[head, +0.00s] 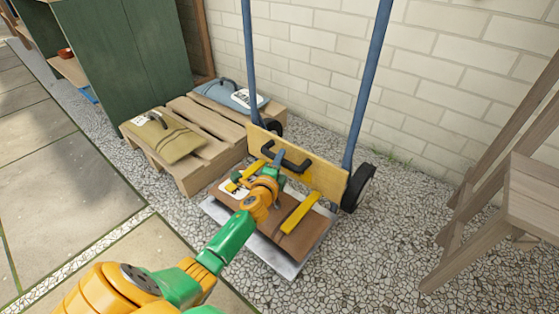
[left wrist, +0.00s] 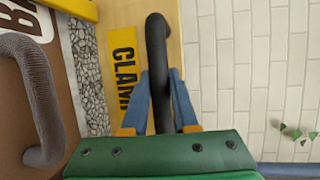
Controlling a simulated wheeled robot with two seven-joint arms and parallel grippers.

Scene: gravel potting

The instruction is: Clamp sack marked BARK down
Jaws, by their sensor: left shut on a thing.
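The brown sack (head: 307,235) lies flat on the metal toe plate (head: 285,266) of a hand truck. Part of its white label with large dark letters (left wrist: 37,20) shows in the left wrist view, beside its grey carrying handle (left wrist: 32,100). Two yellow bars (head: 300,212) reach from the truck's wooden board (head: 325,176) out over the sack; whether they press on it I cannot tell. The board bears a black handle (left wrist: 158,70) and a yellow label reading CLAM, partly hidden (left wrist: 123,65). My left gripper (head: 278,160) is shut on the black handle. My right gripper is out of view.
A wooden pallet (head: 205,125) behind to the left carries an olive sack (head: 170,140) and a blue-grey sack (head: 225,92). A brick wall (head: 450,70) stands behind the truck's blue uprights (head: 367,80). A wooden frame (head: 490,190) stands at right. Gravel surrounds the truck.

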